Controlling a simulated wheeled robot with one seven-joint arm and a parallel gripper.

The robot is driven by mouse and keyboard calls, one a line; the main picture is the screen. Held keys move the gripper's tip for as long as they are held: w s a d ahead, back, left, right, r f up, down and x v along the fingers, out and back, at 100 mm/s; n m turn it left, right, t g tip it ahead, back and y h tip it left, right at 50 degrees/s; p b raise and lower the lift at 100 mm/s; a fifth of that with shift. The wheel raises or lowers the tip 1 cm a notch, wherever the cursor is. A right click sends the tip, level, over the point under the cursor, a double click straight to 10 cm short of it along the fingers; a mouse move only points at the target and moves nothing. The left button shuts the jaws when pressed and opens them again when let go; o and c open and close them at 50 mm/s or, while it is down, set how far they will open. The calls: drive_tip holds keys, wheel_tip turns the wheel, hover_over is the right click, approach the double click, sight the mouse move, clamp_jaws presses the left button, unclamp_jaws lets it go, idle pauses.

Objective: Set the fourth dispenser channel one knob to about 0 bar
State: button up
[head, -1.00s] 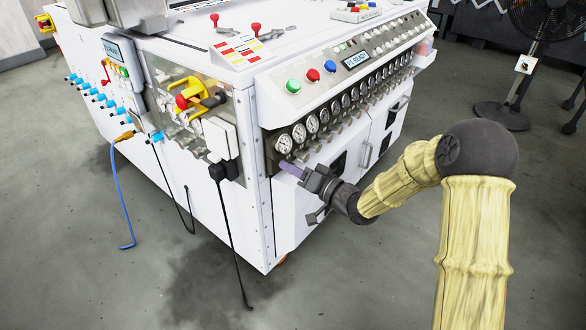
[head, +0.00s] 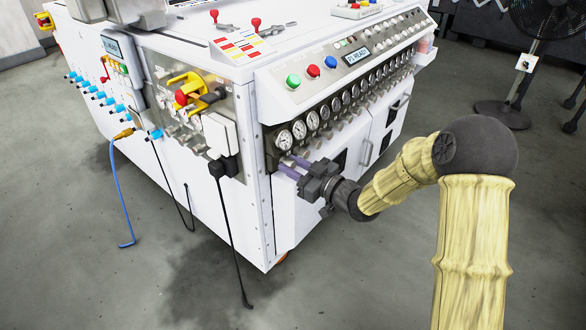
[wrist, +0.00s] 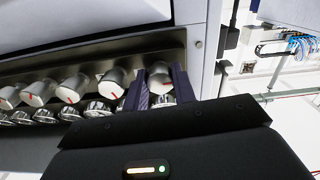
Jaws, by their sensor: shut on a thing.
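My gripper (head: 290,164) is at the near left end of the row of dispenser knobs (head: 309,146), below the round gauges. Its two purple fingers point at the panel. In the wrist view my gripper (wrist: 160,76) has its fingers on either side of the end knob (wrist: 159,80), a silver knob, and is shut on it. The wrist view is upside down, so the gauges lie below the knobs. The end gauge (head: 284,140) is above the held knob; its needle is too small to read. The held knob's mark is not clear.
Other silver knobs with red marks, such as the neighbouring knob (wrist: 113,82), run along the row close beside the fingers. The cabinet corner (head: 268,200) is just left of my gripper. A black cable (head: 232,235) hangs there. The floor in front is clear.

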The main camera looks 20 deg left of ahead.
drive_tip(key=n+b, duration=0.1)
drive_tip(key=n, duration=0.1)
drive_tip(key=n+b, duration=0.1)
drive_tip(key=n, duration=0.1)
drive_tip(key=shift+f, duration=0.3)
drive_tip(key=shift+r+n+b, duration=0.1)
drive_tip(key=shift+n+b, duration=1.1)
drive_tip(key=shift+n, duration=0.7)
drive_tip(key=o, duration=0.7)
drive_tip(key=shift+r, duration=0.1)
drive_tip(key=shift+d+r, duration=0.1)
drive_tip(key=shift+d, duration=0.05)
